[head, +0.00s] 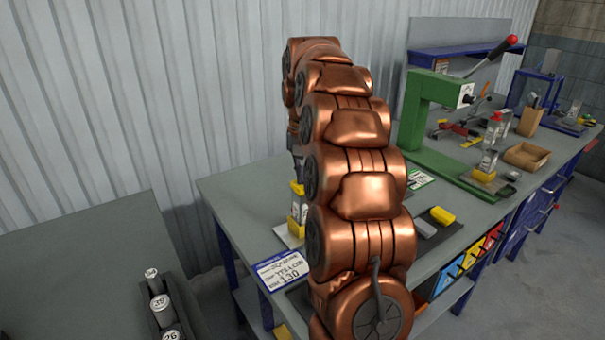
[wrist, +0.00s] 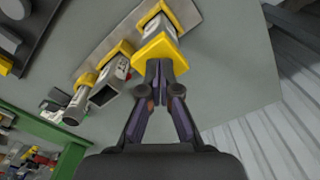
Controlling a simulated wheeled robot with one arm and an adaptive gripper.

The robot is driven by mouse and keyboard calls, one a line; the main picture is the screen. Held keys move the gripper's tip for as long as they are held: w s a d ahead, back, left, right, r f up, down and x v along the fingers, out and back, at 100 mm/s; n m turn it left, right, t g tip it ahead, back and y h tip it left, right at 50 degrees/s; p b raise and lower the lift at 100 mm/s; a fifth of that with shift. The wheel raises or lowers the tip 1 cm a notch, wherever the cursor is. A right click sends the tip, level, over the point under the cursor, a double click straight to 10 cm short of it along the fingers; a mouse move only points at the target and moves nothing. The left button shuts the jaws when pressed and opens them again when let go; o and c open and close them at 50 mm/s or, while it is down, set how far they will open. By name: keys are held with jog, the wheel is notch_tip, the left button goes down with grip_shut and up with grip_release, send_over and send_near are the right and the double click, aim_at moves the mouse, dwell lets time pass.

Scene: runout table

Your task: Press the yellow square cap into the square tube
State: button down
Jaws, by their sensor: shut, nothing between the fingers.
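In the wrist view, a yellow square cap (wrist: 157,52) sits at the near end of a pale square tube (wrist: 160,27). My gripper (wrist: 160,70) is shut and empty, its fingertips at the cap's near edge; I cannot tell whether they touch it. How deep the cap sits in the tube cannot be made out. In the head view, a yellow piece (head: 297,187) shows above a pale upright part just left of my arm, with another yellow piece (head: 296,229) lower down. My arm hides the gripper there.
More yellow-and-grey parts (wrist: 119,52) stand beside the tube on a light strip. A loose yellow block (head: 442,215) lies on a dark mat right of my arm. A green press (head: 414,110), an open cardboard tray (head: 526,156) and a label card (head: 284,270) are on the bench.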

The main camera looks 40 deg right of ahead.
jog(key=shift+f+b, duration=0.3)
jog(key=shift+f, duration=0.4)
jog(key=shift+r, duration=0.2)
jog(key=shift+r+p, duration=1.8)
jog(key=shift+r, duration=1.95)
jog(key=s+a+f+n+p, duration=0.1)
jog(key=s+a+n, duration=0.2)
jog(key=s+a, duration=0.7)
jog(key=s+a+f+n+g+p, duration=0.1)
jog(key=s+a+f+n, duration=0.1)
jog(key=s+a, duration=0.9)
jog(key=shift+a+n, duration=0.6)
jog(key=shift+a, duration=0.05)
jog(key=shift+f, duration=0.1)
